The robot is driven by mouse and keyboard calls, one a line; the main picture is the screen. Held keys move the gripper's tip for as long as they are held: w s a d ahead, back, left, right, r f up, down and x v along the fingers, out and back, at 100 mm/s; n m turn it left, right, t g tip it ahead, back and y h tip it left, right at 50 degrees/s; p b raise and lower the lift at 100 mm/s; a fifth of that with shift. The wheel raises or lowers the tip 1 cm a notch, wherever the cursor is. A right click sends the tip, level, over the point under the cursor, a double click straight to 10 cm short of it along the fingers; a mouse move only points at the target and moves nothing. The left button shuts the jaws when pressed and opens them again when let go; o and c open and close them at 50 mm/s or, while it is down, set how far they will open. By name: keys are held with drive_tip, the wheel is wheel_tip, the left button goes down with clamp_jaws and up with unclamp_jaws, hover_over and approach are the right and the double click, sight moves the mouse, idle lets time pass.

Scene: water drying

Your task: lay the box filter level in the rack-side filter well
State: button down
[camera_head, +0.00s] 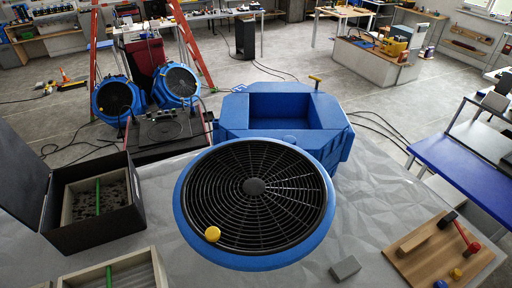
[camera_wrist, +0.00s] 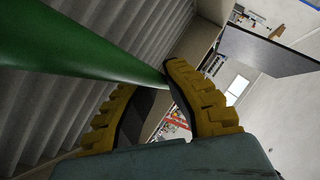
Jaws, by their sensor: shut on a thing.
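In the wrist view my gripper (camera_wrist: 155,110) has yellow ribbed fingers closed on a green bar (camera_wrist: 80,45) across a box filter with grey pleats (camera_wrist: 90,115). The filter's pale frame (camera_wrist: 200,45) shows beyond the fingers. My gripper is not visible in the head view. There, a pale-framed filter with a green bar (camera_head: 150,272) is cut off at the bottom left; I cannot tell if it is the held one. A blue housing (camera_head: 230,103) has an empty rectangular opening. I cannot tell for sure which recess is the rack-side well.
A black open box (camera_head: 130,218) at the left holds a darker, dirty filter with a green bar (camera_head: 98,197). A large round fan grille (camera_head: 255,215) in a blue ring stands mid-front. A wooden tool board (camera_head: 410,262) and grey block (camera_head: 345,268) lie at the right.

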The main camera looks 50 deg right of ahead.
drive_tip(key=shift+r, duration=0.15)
drive_tip(key=shift+s+d+r+p, duration=0.25)
drive_tip(key=shift+r+p, duration=0.15)
drive_tip(key=shift+p, duration=0.35)
drive_tip(key=s+d+r+p, duration=0.1)
drive_tip(key=p, duration=0.2)
drive_tip(key=s+d+r+p, duration=0.1)
drive_tip(key=s+p, duration=0.1)
drive_tip(key=shift+s+r+p, duration=0.15)
drive_tip(key=shift+r+p, duration=0.15)
drive_tip(key=shift+p, duration=0.1)
drive_tip(key=shift+s+d+r+p, duration=0.2)
drive_tip(key=shift+s+d+p, duration=0.05)
drive_tip(key=shift+s+p, duration=0.5)
drive_tip(key=shift+w, duration=0.1)
